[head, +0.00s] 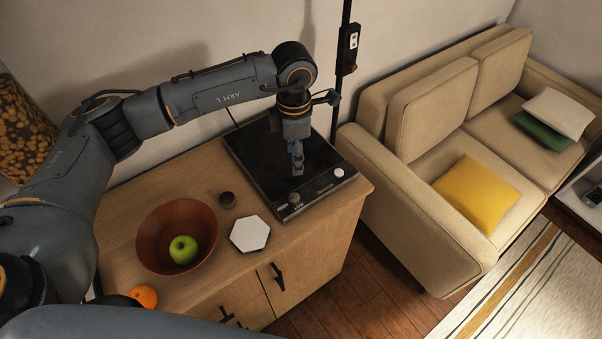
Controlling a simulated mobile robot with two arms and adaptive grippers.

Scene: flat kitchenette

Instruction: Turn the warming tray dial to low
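The warming tray (253,150) is a black flat panel with a dark front strip, lying on the wooden cabinet against the wall. A grey round dial (294,198) sits on the left part of its front strip, with small white lettering beside it. A pale round knob (338,172) sits at the strip's right end. The dial's pointer is too small to read. My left gripper (298,172) points down over the tray, just behind the dial and apart from it in the picture. Its fingers look close together, but their gap is not clear. My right gripper is not in view.
A beige sofa (410,215) stands right of the cabinet.

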